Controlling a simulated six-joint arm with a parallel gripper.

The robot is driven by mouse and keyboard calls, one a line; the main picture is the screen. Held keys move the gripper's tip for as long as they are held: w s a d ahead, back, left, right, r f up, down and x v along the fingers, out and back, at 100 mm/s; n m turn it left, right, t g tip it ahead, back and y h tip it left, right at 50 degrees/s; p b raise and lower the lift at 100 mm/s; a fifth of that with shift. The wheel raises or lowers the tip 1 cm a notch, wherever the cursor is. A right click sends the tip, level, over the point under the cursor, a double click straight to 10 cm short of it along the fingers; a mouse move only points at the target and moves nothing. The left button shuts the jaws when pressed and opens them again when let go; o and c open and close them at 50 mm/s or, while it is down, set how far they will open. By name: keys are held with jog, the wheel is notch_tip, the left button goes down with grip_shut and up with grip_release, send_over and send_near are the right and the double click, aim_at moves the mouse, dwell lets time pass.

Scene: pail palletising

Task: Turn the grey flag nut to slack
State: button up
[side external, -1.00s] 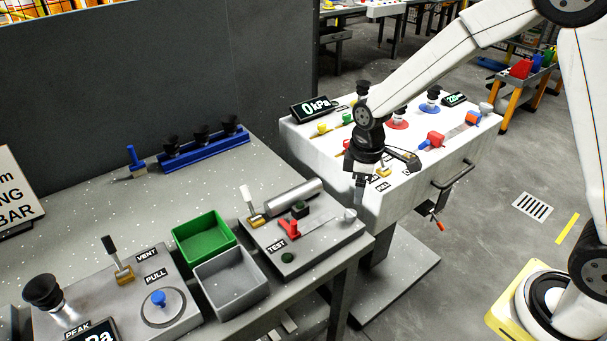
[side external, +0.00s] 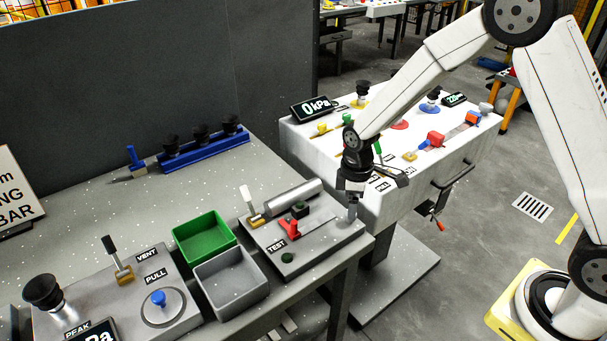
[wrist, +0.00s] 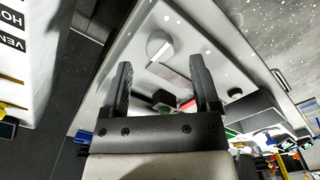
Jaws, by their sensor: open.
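The grey flag nut (wrist: 158,46) shows in the wrist view as a round grey piece with a raised flag, on the grey TEST plate (side external: 318,245). It is beyond and between my fingertips as seen there, and they do not appear to grip it. My gripper (wrist: 160,66) is open and empty. In the side view my gripper (side external: 352,210) points down over the plate's right corner and largely hides the nut. I cannot tell the exact height of the fingertips above it.
A red lever (side external: 291,229) and a grey cylinder (side external: 294,197) are on the same plate. A green bin (side external: 204,239) and a grey bin (side external: 231,281) stand to its left. A white panel (side external: 388,213) with several controls stands behind my gripper.

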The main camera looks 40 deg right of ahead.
jog(key=shift+f, duration=1.45)
grip_shut()
